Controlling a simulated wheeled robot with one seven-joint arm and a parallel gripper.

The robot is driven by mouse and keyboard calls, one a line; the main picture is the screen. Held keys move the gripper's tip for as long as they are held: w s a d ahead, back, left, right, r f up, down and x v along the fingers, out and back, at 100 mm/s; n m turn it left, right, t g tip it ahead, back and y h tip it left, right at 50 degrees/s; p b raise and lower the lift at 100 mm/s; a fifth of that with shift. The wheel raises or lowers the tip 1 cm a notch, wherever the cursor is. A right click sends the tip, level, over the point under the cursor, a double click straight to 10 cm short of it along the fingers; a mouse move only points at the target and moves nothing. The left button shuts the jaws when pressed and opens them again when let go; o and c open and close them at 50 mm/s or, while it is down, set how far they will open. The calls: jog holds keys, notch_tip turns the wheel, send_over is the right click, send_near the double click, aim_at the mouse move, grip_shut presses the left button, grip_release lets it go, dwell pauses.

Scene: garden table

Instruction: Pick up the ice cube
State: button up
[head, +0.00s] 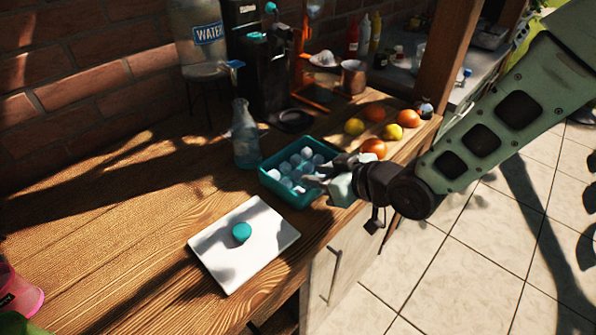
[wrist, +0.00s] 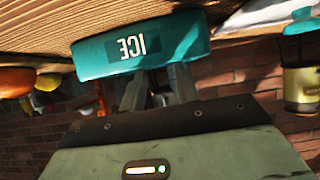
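Several pale ice cubes (head: 304,157) lie in a teal ice box (head: 272,187) on the wooden counter. The box also shows upside down in the wrist view, with its "ICE" label (wrist: 139,47). My gripper (head: 314,176) reaches in from the right, over the box's right side and close to the cubes. In the wrist view, the two fingers of my gripper (wrist: 157,86) stand apart. Their tips are hidden behind the box wall. I see no cube held between them, though the tips cannot be seen fully.
A white board (head: 262,248) with a teal round thing (head: 242,232) lies in front of the box. A glass bottle (head: 245,135) stands close behind its left side. Oranges (head: 373,148) and lemons (head: 354,127) lie behind right. The left counter is mostly clear.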

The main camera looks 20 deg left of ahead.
aim_at(298, 173)
jog(key=shift+p+x, duration=1.1)
jog(key=shift+x, duration=2)
jog(key=shift+w+d+f, duration=0.15)
grip_shut()
